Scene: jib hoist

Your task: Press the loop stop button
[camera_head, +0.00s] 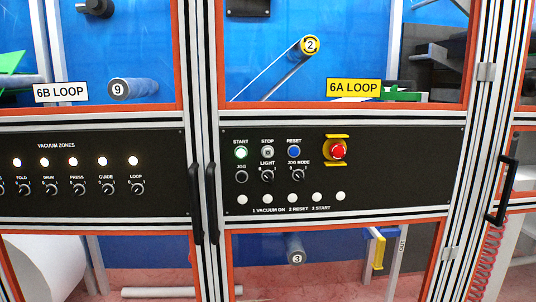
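The stop button (268,152) is a grey round button under the label STOP, on the black control panel (400,180) below the yellow "6A LOOP" sign (354,87). A lit green-ringed start button (241,152) is to its left. A blue reset button (294,152) is to its right. Further right is a red mushroom button (337,149) with yellow guards above and below it. Neither of my grippers is in view, and nothing covers the stop button.
Below the buttons are several knobs and a row of white round buttons (285,197). Black door handles (212,203) stand out left of the panel, and another handle (502,190) is at the right. A second panel (80,210) with vacuum zone knobs is at the left.

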